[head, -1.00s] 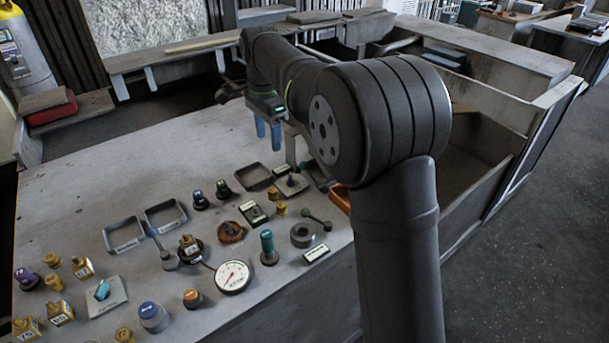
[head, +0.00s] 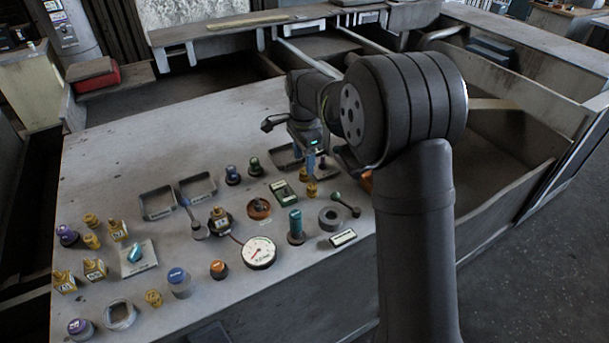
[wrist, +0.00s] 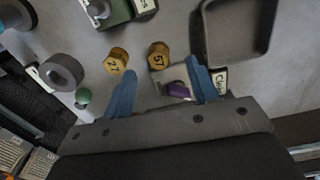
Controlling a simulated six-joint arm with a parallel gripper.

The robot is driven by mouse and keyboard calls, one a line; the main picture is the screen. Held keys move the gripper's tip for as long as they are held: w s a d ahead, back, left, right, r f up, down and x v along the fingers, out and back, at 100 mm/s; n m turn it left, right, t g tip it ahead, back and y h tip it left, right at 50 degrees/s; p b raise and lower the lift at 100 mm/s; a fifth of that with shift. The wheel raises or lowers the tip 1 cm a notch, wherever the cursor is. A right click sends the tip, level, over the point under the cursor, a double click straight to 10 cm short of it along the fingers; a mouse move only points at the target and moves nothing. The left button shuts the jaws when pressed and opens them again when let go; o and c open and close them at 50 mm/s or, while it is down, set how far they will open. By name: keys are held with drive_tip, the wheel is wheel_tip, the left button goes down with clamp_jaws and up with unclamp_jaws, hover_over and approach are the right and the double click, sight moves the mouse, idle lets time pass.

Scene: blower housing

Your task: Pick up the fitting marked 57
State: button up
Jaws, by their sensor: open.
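The fitting marked 57 (wrist: 159,57) is a small brass hex piece with a dark number on its top. In the wrist view it stands on the bench just beyond the gap between my fingertips. A similar brass fitting marked 27 (wrist: 115,61) stands to its left, clear of it. My gripper (wrist: 161,70) is open, with its two blue fingers spread and nothing held between them. In the head view my gripper (head: 306,172) points down over the brass fittings (head: 311,189), whose numbers cannot be read there.
A purple-topped part (wrist: 178,91) lies close by between my fingers in the wrist view. A dark tray (wrist: 204,38) stands to the right. A grey ring (wrist: 62,72) and a green box (wrist: 117,12) are to the left. The bench's far left part (head: 130,150) is clear.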

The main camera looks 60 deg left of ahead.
sight(304, 175)
wheel_tip(304, 175, down, 5)
drive_tip(key=shift+d+r, duration=0.1)
drive_tip(key=c, duration=1.1)
